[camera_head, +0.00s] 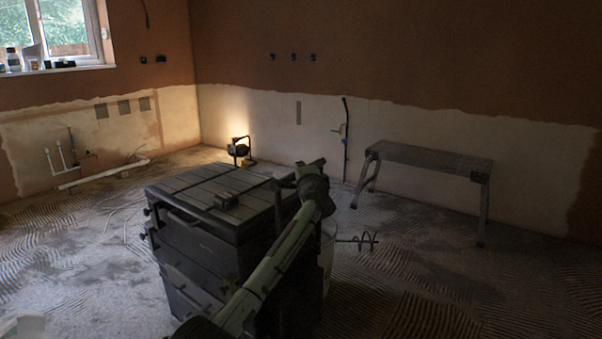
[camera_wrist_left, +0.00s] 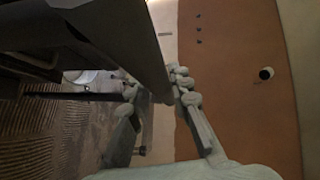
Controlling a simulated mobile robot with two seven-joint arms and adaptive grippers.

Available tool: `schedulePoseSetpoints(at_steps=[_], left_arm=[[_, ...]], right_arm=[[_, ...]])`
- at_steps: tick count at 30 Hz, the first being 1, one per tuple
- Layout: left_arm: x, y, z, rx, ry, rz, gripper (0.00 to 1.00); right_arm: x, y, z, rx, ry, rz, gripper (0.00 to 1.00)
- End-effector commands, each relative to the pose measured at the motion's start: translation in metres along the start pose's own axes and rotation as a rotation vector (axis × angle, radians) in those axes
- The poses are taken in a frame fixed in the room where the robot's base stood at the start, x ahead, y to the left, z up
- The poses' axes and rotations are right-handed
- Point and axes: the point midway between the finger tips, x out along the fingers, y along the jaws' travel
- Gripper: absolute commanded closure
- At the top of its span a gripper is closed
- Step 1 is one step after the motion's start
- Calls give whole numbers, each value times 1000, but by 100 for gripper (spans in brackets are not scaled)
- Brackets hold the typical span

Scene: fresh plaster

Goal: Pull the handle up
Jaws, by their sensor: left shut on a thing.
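A dark stacked toolbox (camera_head: 195,245) with a ribbed lid (camera_head: 180,186) stands on the floor in front of me. My left arm reaches up along its right side, and my left gripper (camera_head: 284,183) is at the lid's right edge. In the left wrist view, the left gripper (camera_wrist_left: 158,84) has its fingers on both sides of a dark flat bar (camera_wrist_left: 128,42), apparently the handle, and is shut on it. In the head view my arm hides most of the handle and the toolbox's right side. My right gripper is not in view.
A pale bucket (camera_head: 327,245) with a spiral mixing paddle (camera_head: 362,241) stands just right of my arm. A work platform (camera_head: 430,157) stands by the back wall. A lit lamp (camera_head: 240,150) and white pipes (camera_head: 100,175) are behind.

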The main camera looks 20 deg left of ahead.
Motion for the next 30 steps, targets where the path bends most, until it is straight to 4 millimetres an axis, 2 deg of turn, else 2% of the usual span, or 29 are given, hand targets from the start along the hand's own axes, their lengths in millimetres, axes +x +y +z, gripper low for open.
schedulePoseSetpoints(at_steps=[9,10,15,25,30], left_arm=[[0,-5,-1,1,1,-7,100],[0,-5,-1,1,1,-7,80],[0,-5,-1,0,2,-7,59],[-2,-3,-1,0,1,-5,59],[-19,-2,-1,-1,3,-5,59]], right_arm=[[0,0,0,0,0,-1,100],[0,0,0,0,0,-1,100],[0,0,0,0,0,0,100],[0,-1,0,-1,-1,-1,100],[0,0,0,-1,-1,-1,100]])
